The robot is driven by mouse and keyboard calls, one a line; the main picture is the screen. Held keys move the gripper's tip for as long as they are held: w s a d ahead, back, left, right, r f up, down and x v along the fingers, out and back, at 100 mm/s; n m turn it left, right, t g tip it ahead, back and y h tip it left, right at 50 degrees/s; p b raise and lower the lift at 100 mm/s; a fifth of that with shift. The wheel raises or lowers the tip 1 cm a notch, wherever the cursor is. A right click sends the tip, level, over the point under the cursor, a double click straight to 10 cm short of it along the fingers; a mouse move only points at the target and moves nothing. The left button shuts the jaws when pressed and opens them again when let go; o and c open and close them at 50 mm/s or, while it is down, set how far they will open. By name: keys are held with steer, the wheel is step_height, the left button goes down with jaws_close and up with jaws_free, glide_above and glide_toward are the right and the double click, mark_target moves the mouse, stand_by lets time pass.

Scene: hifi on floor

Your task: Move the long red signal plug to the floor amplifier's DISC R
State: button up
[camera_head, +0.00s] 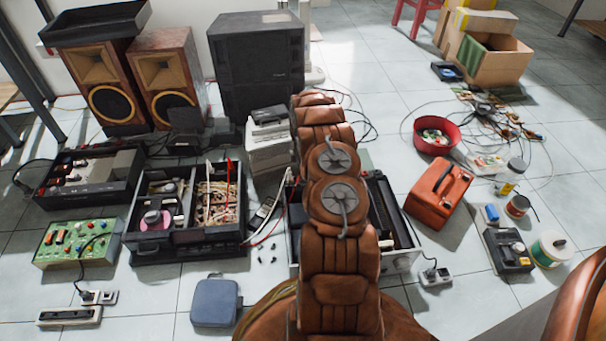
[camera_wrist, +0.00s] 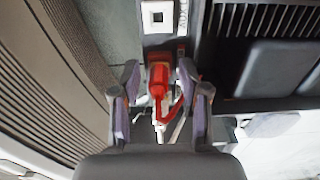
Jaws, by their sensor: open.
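A red plug (camera_wrist: 158,80) shows in the wrist view, lying between the two fingers of my gripper (camera_wrist: 161,98). The fingers stand open on either side of it, with a gap visible beside the plug. A thin red lead and a pale part show just below the plug. The plug's far end meets a dark panel edge; I cannot tell whether it is seated in a socket. An open amplifier (camera_head: 401,262) stands on the floor in the head view, largely covered by my arm. My gripper and the plug are hidden there. No DISC R marking is readable.
A black slotted surface (camera_wrist: 268,22) lies close right of the fingers, and a ribbed surface (camera_wrist: 35,75) lies left. Another open unit (camera_head: 190,248) stands left of my arm. A red toolbox (camera_head: 438,196) stands right. Bare tiles lie around the blue case (camera_head: 215,302).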

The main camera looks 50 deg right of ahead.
steer(key=shift+r, duration=0.1)
step_height(320, 180, up, 17)
steer(key=p, duration=0.2)
stand_by(1.4)
steer(key=shift+w, duration=0.1)
stand_by(0.4)
steer(key=s+a+r+m+p, duration=0.2)
steer(key=a+r+p, duration=0.6)
steer(key=r, duration=0.5)
steer(key=s+a+r+m+p, duration=0.1)
steer(key=s+a+r+p, duration=0.3)
steer(key=a+r, duration=0.8)
steer(key=s+a+r+m+p, duration=0.15)
steer(key=a+r+p, duration=0.6)
steer(key=r, duration=0.75)
steer(key=s+a+r+m+p, duration=0.1)
steer(key=s+a+r+p, duration=0.4)
steer(key=s+r, duration=0.3)
steer(key=s+a+r+m+g+p, duration=0.1)
steer(key=s+a+r+m+p, duration=0.1)
steer(key=s+a+r+p, duration=0.4)
steer(key=s+a+r+m+p, duration=0.2)
steer(key=s+a+r+p, duration=0.4)
steer(key=s+r+p, duration=0.2)
steer(key=s+r, duration=0.2)
steer(key=s, duration=0.2)
steer(key=shift+s+g, duration=0.2)
steer(key=shift+g, duration=0.1)
